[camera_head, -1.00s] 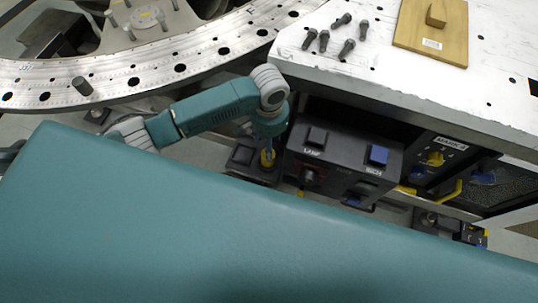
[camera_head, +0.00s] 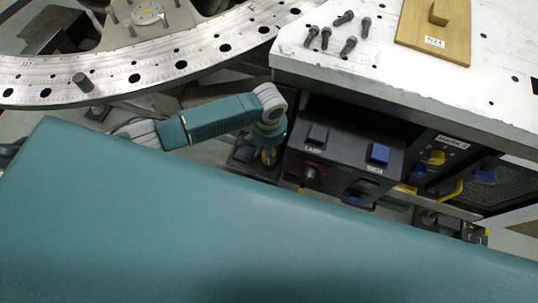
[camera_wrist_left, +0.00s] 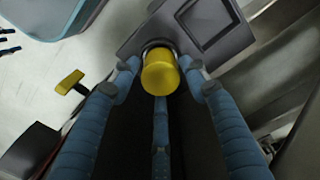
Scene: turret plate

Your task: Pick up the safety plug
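A yellow cylinder, which looks like the safety plug (camera_wrist_left: 160,72), stands out of a dark grey box (camera_wrist_left: 128,46) in the left wrist view. My right gripper is in neither view.
A dark switch panel (camera_head: 340,150) with black and blue buttons sits just right of the gripper. A metal table (camera_head: 400,80) with several bolts (camera_head: 350,45) and a wooden block overhangs behind. A perforated metal ring (camera_head: 160,70) lies at the upper left.

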